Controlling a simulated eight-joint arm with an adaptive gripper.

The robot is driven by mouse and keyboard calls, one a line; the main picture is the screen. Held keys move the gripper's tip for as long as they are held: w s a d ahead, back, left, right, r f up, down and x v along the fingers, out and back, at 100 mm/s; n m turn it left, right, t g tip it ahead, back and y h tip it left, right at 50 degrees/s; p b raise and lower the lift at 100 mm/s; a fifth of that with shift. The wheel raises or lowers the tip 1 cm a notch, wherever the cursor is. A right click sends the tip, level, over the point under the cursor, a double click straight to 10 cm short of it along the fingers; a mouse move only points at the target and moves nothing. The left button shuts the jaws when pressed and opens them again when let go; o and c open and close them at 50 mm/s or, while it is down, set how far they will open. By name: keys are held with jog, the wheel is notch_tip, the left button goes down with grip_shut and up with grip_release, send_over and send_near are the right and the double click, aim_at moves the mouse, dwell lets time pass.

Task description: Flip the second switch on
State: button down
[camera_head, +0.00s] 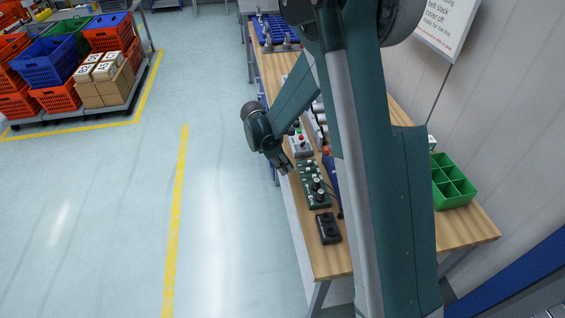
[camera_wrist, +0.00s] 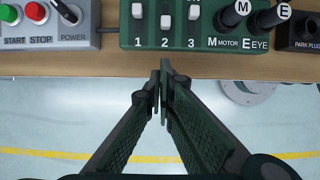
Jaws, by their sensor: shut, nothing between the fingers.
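The dark green switch panel (camera_wrist: 215,42) is at the top of the wrist view, with white levers above the numbers 1, 2 and 3. The second lever (camera_wrist: 165,20) sits lower in the picture than the first lever (camera_wrist: 137,10) and the third lever (camera_wrist: 194,12). My gripper (camera_wrist: 160,72) is shut and empty. Its tips are just below the panel's near edge in the picture, roughly in line with lever 2, with no visible contact. In the head view the panel (camera_head: 307,172) lies on the bench beside my gripper (camera_head: 289,171).
A grey START/STOP/POWER box (camera_wrist: 65,38) is left of the panel. Black plugs marked M and E (camera_wrist: 262,17) and a PARK PLUG block (camera_wrist: 298,36) are to the right. The wooden bench (camera_head: 328,263) holds a green divided bin (camera_head: 452,183). Floor beside it is clear.

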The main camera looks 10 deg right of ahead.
aim_at(304, 171)
jog(key=shift+d+f, duration=0.15)
jog(key=shift+d, duration=1.9)
jog(key=shift+d, duration=0.15)
jog(key=shift+d+f+b, duration=0.1)
jog(key=shift+d+b, duration=0.25)
jog(key=shift+d, duration=0.65)
